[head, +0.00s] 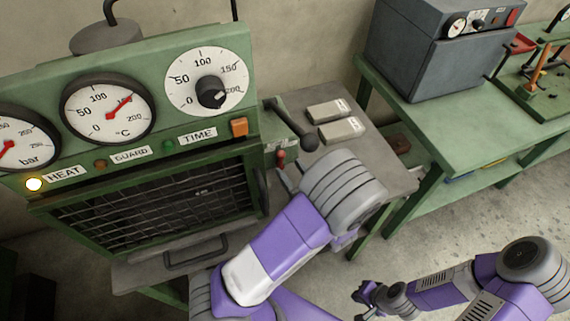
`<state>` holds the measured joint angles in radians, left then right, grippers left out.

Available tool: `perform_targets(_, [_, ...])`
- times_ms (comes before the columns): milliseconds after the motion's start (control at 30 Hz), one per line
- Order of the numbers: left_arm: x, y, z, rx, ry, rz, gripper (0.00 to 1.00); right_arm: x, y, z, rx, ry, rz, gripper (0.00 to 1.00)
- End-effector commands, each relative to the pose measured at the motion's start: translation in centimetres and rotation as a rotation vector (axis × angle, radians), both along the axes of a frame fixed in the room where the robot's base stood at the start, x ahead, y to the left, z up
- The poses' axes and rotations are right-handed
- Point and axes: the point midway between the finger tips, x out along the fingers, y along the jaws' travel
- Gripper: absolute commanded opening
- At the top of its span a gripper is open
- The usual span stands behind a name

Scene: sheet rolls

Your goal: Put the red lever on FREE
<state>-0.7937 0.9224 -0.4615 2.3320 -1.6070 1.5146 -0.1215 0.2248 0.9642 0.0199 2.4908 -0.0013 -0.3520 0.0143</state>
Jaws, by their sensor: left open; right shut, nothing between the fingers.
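The red lever (281,158) is a small red handle on the right side of the green press (222,155), below a black lever arm with a round knob (309,142). Small pale labels sit above the red lever, too small to read. My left gripper (287,178) is open just below and beside the red lever, mostly hidden behind my grey wrist; I cannot tell whether it touches the lever. My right gripper (364,295) is shut and empty, low in the picture, well away from the press.
The press front carries dials, a TIME knob (211,92), an orange switch (239,127), a lit HEAT lamp (34,184) and a barred door with a handle (196,252). Two pale blocks (341,130) lie on the grey bench (385,172). A green table (440,135) with a grey box (425,60) stands right.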

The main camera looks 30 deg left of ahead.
Motion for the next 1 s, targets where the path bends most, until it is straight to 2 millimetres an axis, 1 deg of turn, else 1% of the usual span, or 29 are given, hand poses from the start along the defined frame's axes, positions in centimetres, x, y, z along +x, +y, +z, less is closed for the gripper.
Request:
perform_targets(33, [0.4, 0.8, -0.2, -0.001, 0.0, 0.004, 0.54, 0.0, 0.0, -0.3, 0.0, 0.0, 0.0, 0.0])
perform_targets(100, [0.9, 1.7, -0.1, 0.001, 0.001, 0.003, 0.54, 0.0, 0.0, -0.5, 0.0, 0.0, 0.0, 0.0])
perform_targets(233, [1.6, 2.9, -0.1, 0.0, 0.001, 0.002, 0.54, 0.0, 0.0, -0.8, 0.0, 0.0, 0.0, 0.0])
perform_targets(367, [1.9, 3.4, -0.1, 0.0, 0.002, -0.001, 0.54, 0.0, 0.0, -0.8, 0.0, 0.0, 0.0, 0.0])
perform_targets(600, [2.0, 3.4, 0.0, 0.0, 0.002, -0.001, 0.54, 0.0, 0.0, -0.8, 0.0, 0.0, 0.0, 0.0])
perform_targets(933, [2.0, 3.4, -0.1, 0.001, 0.003, -0.001, 0.04, 0.0, 0.0, -0.8, 0.0, 0.0, 0.0, 0.0])
perform_targets(967, [2.0, 3.4, -0.1, 0.001, 0.003, -0.001, 0.0, 0.0, 0.0, -0.8, 0.0, 0.0, 0.0, 0.0])
perform_targets(1000, [2.0, 3.4, -0.1, 0.001, 0.003, -0.001, 0.0, 0.0, 0.0, -0.8, 0.0, 0.0, 0.0, 0.0])
